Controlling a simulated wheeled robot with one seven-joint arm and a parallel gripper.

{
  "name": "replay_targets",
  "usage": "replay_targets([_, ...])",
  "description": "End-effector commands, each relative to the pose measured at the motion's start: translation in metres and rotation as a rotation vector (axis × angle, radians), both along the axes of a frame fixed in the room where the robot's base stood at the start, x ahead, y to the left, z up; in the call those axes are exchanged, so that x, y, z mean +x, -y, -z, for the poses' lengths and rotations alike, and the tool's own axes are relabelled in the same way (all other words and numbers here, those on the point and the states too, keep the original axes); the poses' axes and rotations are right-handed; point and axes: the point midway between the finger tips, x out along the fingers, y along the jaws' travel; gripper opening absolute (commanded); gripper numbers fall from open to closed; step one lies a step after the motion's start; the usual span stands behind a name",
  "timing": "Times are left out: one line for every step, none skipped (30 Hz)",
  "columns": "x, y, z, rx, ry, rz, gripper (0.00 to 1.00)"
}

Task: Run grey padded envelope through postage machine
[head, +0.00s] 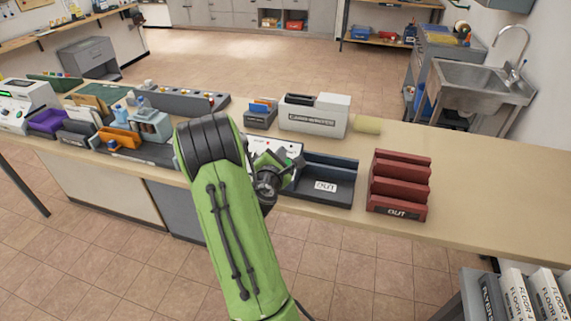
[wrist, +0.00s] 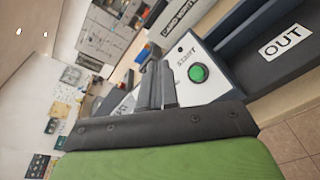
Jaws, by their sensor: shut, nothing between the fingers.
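In the wrist view, a white machine panel (wrist: 205,80) carries a green button (wrist: 198,73) marked START. In the head view, this panel (head: 282,147) is partly hidden behind my arm. A dark tray labelled OUT (head: 318,190) adjoins it on the right; it also shows in the wrist view (wrist: 262,66). My gripper (head: 284,175) is at the front of the panel. In the wrist view, its fingers (wrist: 157,84) are together and empty, left of the green button. I cannot tell whether they touch the panel. I cannot make out a grey padded envelope in either view.
A white boxy machine (head: 313,122) stands behind the panel, with a beige roll (head: 368,125) beside it. A red stepped OUT rack (head: 398,187) stands right of the dark tray. The counter's right end (head: 490,190) is clear. Its left side is crowded with trays and supplies.

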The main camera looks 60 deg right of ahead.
Motion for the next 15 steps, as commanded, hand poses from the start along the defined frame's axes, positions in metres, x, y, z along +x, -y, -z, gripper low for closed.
replay_targets([0.0,0.004,0.009,0.002,-0.001,0.002,0.0])
replay_targets([0.0,0.007,0.013,0.002,-0.001,0.004,0.0])
replay_targets([0.0,0.01,0.018,0.001,0.0,0.003,0.0])
replay_targets([0.001,0.013,0.022,0.001,0.0,0.003,0.0])
replay_targets([0.001,0.015,0.025,0.001,0.0,0.003,0.0])
replay_targets([0.002,0.019,0.03,0.001,0.0,0.003,0.0])
replay_targets([0.003,0.021,0.034,0.001,0.0,0.002,0.0])
replay_targets([0.003,0.024,0.038,0.002,0.0,0.002,0.0])
replay_targets([0.003,0.027,0.043,0.002,0.001,0.004,0.0])
replay_targets([0.004,0.029,0.046,0.002,0.001,0.003,0.0])
replay_targets([0.004,0.031,0.049,0.002,0.0,0.002,0.0])
replay_targets([0.005,0.034,0.052,0.001,0.0,0.003,0.0])
replay_targets([0.005,0.036,0.054,0.001,0.0,0.002,0.0])
replay_targets([0.006,0.037,0.057,0.001,0.0,0.002,0.0])
replay_targets([0.006,0.039,0.059,0.001,0.001,0.001,0.0])
